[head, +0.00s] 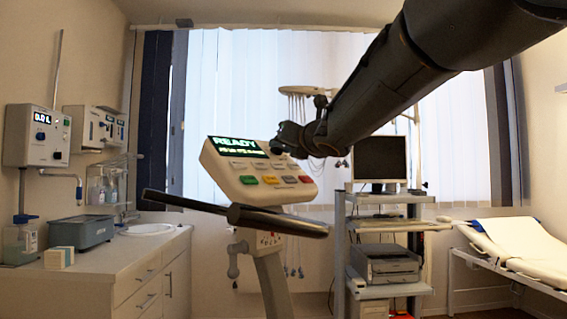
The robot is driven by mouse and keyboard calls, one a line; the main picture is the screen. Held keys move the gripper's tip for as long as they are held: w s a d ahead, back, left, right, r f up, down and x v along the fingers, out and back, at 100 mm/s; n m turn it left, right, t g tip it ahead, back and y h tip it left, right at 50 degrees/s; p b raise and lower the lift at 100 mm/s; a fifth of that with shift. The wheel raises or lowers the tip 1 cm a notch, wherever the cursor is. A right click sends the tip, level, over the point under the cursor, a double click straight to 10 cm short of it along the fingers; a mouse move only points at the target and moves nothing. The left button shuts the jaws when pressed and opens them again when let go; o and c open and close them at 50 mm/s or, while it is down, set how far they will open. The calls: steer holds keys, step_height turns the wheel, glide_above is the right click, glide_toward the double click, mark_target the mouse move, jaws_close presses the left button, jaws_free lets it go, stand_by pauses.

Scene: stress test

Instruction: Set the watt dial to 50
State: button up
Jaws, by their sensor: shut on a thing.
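The beige control console (242,181) stands tilted on a post in the middle of the head view. Its display (237,147) reads "READY" with a second line of small text I cannot read surely. Several coloured buttons (270,180) sit below the display. My gripper (281,146) is at the console's upper right, beside the display. It is shut on the watt dial there, which the fingers mostly hide. I cannot read the dial's setting.
Dark handlebars (277,221) stick out in front of the console. A trolley (385,228) with a monitor (381,159) and printer stands behind on the right. A counter (100,270) with a sink is on the left, an examination bed (520,250) at far right.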

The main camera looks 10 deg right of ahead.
steer(key=m+h+b, duration=0.2)
steer(key=a+m+h+b, duration=0.1)
steer(key=m+h+b, duration=0.1)
steer(key=shift+m, duration=0.4)
steer(key=shift+a+r+m+g+h+b, duration=0.15)
steer(key=shift+m+g+h+b, duration=0.25)
steer(key=shift+m+h, duration=0.45)
steer(key=shift+d+r+m+g+h+b, duration=0.1)
steer(key=shift+r+m+g+h+b, duration=0.05)
steer(key=shift+m+g+h, duration=0.65)
steer(key=shift+m, duration=0.35)
steer(key=o, duration=1)
steer(key=shift+o, duration=0.2)
steer(key=v, duration=0.6)
steer(key=shift+s+a, duration=0.1)
steer(key=shift+s, duration=0.3)
steer(key=shift+s+a, duration=0.1)
steer(key=shift+s, duration=0.35)
